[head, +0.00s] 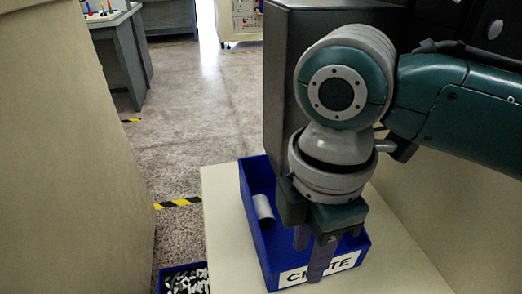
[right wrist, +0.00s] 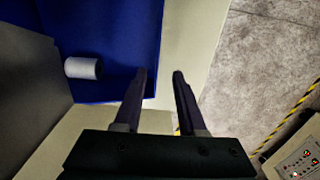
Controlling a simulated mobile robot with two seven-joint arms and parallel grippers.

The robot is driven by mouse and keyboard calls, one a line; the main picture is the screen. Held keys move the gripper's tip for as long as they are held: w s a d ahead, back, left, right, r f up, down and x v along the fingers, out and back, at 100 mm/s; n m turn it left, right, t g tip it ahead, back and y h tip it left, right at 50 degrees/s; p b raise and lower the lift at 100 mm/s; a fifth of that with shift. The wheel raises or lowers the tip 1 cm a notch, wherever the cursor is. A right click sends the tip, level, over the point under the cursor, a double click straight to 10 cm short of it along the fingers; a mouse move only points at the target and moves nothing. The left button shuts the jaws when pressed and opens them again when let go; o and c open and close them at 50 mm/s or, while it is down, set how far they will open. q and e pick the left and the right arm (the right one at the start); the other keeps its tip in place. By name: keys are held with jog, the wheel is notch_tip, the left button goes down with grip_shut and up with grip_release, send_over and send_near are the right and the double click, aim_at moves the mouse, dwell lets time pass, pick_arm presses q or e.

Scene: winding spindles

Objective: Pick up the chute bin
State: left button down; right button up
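The chute bin is a blue open box (head: 252,222) with a white label on its front wall, partly covered by my gripper; only part of the lettering reads. It stands on a beige surface, and its inside shows in the right wrist view (right wrist: 115,25). A pale grey cylinder (head: 263,207) lies inside the bin. My right gripper (head: 309,264) is open and points down at the bin's front wall. One finger is on the inner side and the other is outside, in front of the label. Contact with the wall cannot be told. My left gripper is out of view.
A dark grey housing (head: 285,80) rises behind the bin. The beige surface (head: 218,215) is bare left of it. A lower blue bin with black and white pieces (head: 185,281) stands at the bottom left. A beige wall (head: 70,150) fills the left side. The floor beyond is open.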

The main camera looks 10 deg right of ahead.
aim_at(302, 263)
notch_tip(302, 263, down, 5)
jog(key=shift+w+a+f+b, duration=0.1)
jog(key=shift+w+b, duration=0.05)
jog(key=shift+b, duration=0.55)
grip_shut()
dwell(0.9)
